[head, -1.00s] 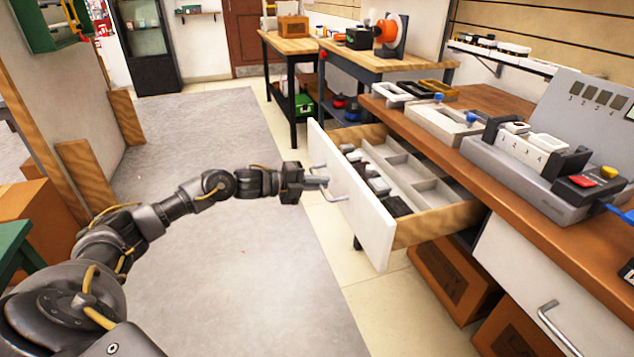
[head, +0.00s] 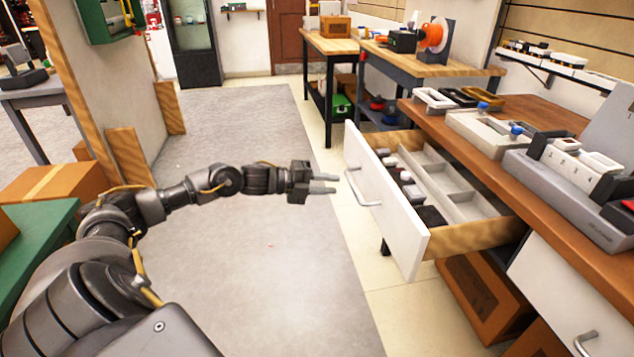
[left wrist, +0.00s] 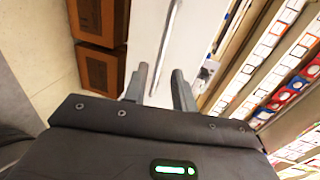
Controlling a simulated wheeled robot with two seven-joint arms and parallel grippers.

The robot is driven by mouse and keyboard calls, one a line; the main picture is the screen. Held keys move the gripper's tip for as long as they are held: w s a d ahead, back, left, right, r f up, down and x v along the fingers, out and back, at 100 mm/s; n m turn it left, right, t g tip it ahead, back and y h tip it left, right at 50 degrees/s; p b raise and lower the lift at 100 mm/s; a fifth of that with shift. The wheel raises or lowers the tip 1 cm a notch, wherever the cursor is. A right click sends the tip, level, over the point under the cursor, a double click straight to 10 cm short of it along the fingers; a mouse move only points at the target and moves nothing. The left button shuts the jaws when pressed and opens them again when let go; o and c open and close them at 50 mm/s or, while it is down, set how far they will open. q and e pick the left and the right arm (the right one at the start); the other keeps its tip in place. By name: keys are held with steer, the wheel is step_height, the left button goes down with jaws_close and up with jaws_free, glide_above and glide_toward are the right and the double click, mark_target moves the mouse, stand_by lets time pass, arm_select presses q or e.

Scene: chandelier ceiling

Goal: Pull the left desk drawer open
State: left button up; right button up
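The left desk drawer (head: 392,216) stands pulled out from the wooden desk (head: 478,150), with a white front and several items in its compartments. Its metal handle (head: 362,187) is on the white front. My left gripper (head: 333,183) is just left of the handle, apart from it, with its fingers parted and nothing between them. My right gripper is in neither view.
A second white drawer (head: 565,290) with its own handle is at the lower right. Brown boxes (head: 485,295) stand under the desk. A green table (head: 40,245) and a cardboard box (head: 55,183) are at the left. The grey floor mat (head: 270,270) is clear.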

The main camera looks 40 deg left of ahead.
arm_select(q)
steer(key=shift+v, duration=1.85)
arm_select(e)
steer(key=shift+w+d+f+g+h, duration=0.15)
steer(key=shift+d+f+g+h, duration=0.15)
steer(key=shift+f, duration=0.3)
arm_select(q)
steer(key=shift+w, duration=0.1)
